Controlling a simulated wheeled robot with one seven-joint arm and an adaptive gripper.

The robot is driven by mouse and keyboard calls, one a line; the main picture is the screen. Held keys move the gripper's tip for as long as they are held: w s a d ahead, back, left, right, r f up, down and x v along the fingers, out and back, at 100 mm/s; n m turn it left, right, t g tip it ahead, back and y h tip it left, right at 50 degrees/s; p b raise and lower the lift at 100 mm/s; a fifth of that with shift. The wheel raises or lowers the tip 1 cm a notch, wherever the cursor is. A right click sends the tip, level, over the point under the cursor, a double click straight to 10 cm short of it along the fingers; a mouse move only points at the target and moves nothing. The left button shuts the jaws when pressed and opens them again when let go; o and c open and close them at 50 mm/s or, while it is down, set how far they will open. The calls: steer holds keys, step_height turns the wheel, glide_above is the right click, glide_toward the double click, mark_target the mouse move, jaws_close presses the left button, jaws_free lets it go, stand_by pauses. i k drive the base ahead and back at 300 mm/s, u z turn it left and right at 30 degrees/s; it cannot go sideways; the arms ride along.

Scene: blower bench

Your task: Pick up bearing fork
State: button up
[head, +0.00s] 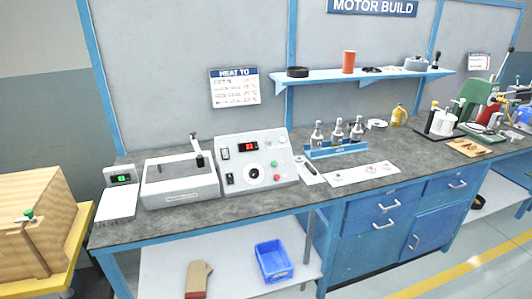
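I cannot pick out the bearing fork with certainty. A small light-and-dark item (309,172) lies on the bench beside the control box, but its shape is too small to read. White mat (362,174) with several small parts lies to its right. My gripper is not in view.
The grey bench top (240,207) holds a scale (118,199), a heater unit (180,182), a control box (252,160) with a red display, and a blue rack (336,150) of metal bottles. Below are a blue bin (272,261) and a tan mitt (198,276). A wooden crate (35,228) stands left.

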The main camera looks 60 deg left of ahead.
mark_target(313, 171)
steer(key=u, duration=1.65)
